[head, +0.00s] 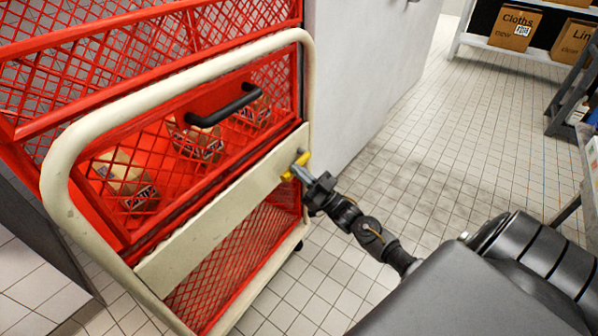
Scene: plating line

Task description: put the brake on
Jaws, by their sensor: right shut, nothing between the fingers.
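A red mesh cart (60,90) with a cream tubular push frame (180,83) stands at the left, with a cream crossbar panel (215,215) across its front. My right gripper (303,175) is shut and empty at the right end of this panel. Small yellow and grey parts (299,165) show there, at or touching the fingertips. I cannot tell whether they are a brake lever or part of the gripper. A dark caster (299,245) shows low at the cart's right corner. My left gripper is not in view.
A black handle (224,105) is on the cart's red front, with several packages (125,183) behind the mesh. A pale wall or cabinet (365,70) stands behind. Shelves with boxes (512,28) are at the far right. The tiled floor (455,125) between is clear.

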